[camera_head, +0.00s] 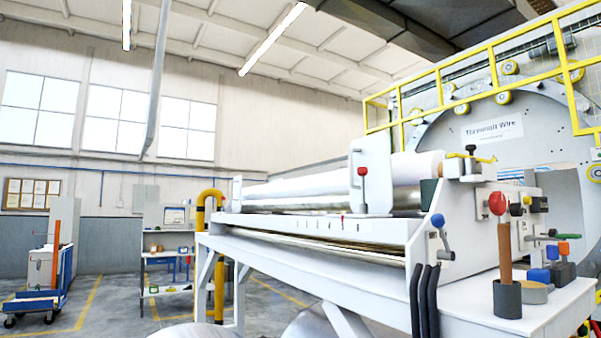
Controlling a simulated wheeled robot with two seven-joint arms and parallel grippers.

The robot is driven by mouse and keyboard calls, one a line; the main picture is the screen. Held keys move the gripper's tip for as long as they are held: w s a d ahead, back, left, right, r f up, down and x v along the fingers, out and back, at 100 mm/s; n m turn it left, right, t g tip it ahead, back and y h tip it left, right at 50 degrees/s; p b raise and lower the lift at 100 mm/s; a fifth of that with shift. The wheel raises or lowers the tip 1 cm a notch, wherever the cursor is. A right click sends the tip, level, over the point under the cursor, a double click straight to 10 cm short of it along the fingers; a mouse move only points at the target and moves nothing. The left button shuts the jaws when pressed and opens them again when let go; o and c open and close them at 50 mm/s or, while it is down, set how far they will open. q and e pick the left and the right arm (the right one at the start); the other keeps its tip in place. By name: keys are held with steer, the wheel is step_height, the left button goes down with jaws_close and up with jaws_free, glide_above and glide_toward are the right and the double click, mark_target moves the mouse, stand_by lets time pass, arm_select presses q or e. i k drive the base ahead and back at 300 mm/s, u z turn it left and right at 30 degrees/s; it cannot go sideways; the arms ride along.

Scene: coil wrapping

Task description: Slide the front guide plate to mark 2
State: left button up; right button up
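A white upright guide plate (377,187) stands across the rollers, with a red-knobbed lever (362,172) on its face. It looks like the front guide plate. A second, smaller white plate (237,194) stands at the far left end of the rollers. Small dark marks (330,226) run along the white rail below the guide plate. A small red pointer (342,217) shows near them. The numbers are too small to read, so I cannot tell which mark the plate is at. Neither of my grippers is in view.
Silver rollers (290,194) span the white machine frame (300,239). A blue-knobbed lever (438,222) and black hoses (425,300) are at its near end. A white side table (480,300) holds a brown-handled tool (506,255) in a dark cup. Yellow railing is behind.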

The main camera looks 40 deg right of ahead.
mark_target(373, 152)
steer(key=z, duration=0.45)
steer(key=i, duration=0.95)
steer(key=z, duration=0.75)
